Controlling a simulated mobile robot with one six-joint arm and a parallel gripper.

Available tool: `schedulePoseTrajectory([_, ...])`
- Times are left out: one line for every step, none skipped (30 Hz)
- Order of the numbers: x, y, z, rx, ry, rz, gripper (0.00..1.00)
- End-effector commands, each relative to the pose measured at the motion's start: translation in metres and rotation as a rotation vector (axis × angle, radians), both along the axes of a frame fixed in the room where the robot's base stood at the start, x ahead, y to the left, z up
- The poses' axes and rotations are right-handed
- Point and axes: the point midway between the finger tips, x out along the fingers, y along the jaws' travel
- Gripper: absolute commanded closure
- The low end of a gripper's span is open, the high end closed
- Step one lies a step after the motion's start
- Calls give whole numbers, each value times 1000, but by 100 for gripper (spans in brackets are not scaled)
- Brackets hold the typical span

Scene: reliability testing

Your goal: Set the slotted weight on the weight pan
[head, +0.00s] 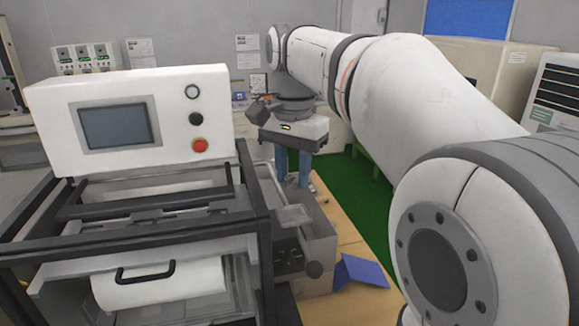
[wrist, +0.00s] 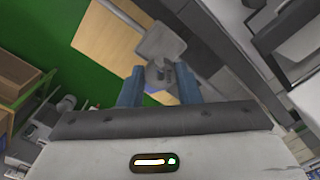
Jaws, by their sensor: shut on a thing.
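My gripper (head: 293,178) points down above the right side of the test machine in the head view. In the wrist view its two blue fingers (wrist: 159,84) stand apart with a small grey piece (wrist: 161,72) between them, which looks like the slotted weight. My gripper is shut on it, but its slot and exact contact are not clear. A light grey plate (wrist: 160,38), probably the weight pan, shows beyond the fingers in the wrist view. A pale grey tray-like part (head: 293,216) lies below my gripper in the head view. I cannot tell the gap between weight and pan.
The test machine (head: 130,125) with its screen and dark frame fills the left. A blue object (head: 361,271) lies on the wooden surface (head: 335,312) right of the machine. Green floor (head: 362,205) lies beyond. The machine's frame and side housing stand close to my gripper.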

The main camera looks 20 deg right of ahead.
Motion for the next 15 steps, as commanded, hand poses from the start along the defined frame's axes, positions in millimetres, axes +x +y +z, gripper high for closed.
schedulePoseTrajectory([0, 0, -8, 0, 0, 0, 94])
schedulePoseTrajectory([0, 0, -10, 0, 0, 0, 94])
schedulePoseTrajectory([0, 0, -14, 0, 0, 0, 94])
schedulePoseTrajectory([0, 0, -17, 0, 0, 0, 94])
schedulePoseTrajectory([0, 0, -20, 0, 0, 0, 94])
schedulePoseTrajectory([0, 0, -24, 0, 0, 1, 94])
schedulePoseTrajectory([0, 0, -28, 0, 0, 1, 94])
schedulePoseTrajectory([0, 0, -31, 0, 0, 1, 94])
schedulePoseTrajectory([0, 0, -35, 0, 0, 1, 94])
schedulePoseTrajectory([0, 0, -38, 0, 0, 1, 94])
schedulePoseTrajectory([0, 0, -41, 0, 0, 1, 94])
schedulePoseTrajectory([0, 0, -45, 0, 0, 2, 94])
schedulePoseTrajectory([0, 0, -47, 0, 0, 2, 94])
schedulePoseTrajectory([0, 0, -49, 0, 0, 2, 94])
schedulePoseTrajectory([0, 1, -52, 0, 0, 2, 94])
